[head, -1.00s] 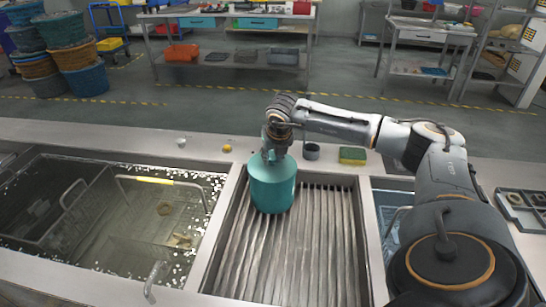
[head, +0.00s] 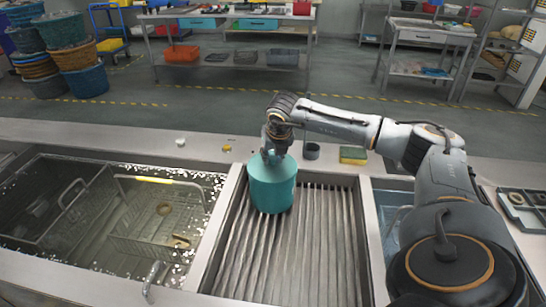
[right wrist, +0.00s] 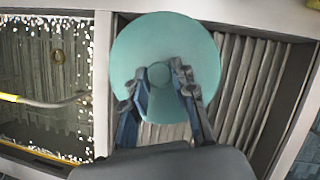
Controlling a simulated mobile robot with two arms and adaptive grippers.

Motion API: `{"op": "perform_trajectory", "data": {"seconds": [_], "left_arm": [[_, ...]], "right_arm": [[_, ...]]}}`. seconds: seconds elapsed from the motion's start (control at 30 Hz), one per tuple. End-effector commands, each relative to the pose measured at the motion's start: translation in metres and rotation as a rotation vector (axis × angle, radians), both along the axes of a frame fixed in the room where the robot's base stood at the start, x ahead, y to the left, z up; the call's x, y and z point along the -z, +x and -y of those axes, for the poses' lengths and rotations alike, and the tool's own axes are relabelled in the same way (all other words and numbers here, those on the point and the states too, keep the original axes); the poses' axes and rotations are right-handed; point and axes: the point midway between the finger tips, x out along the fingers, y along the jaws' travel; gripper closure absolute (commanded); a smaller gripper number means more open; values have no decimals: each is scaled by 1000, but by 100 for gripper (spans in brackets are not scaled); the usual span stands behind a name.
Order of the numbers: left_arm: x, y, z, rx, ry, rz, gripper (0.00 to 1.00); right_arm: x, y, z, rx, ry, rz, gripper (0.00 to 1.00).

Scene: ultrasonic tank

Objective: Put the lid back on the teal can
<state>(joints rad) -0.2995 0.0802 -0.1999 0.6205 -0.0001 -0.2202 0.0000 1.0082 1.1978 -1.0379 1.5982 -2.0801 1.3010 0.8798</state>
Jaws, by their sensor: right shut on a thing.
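The teal can (head: 272,190) stands upright on the ribbed drainboard, near its back left corner. It has rounded shoulders and also fills the top middle of the right wrist view (right wrist: 135,55). My right gripper (head: 274,152) is directly over the can's top, pointing down. In the right wrist view its two fingers (right wrist: 173,80) close around a small round teal piece at the centre of the can's top, which looks like the lid (right wrist: 178,65). The fingers partly hide it, so I cannot tell whether it is fully seated. My left gripper is not in view.
The water-filled tank (head: 222,190) with wire baskets lies to the left. A small dark cup (head: 312,151) and a yellow-green sponge (head: 353,155) stand on the back ledge. A second basin is partly behind my right arm. The drainboard's front (head: 290,255) is clear.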

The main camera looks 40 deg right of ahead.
Motion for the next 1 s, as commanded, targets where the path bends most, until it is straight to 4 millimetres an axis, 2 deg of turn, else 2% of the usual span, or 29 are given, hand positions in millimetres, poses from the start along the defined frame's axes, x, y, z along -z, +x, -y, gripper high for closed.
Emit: {"op": "perform_trajectory", "data": {"seconds": [1.0], "left_arm": [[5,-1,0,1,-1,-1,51]], "right_arm": [[1,0,0,-1,0,0,100]]}}
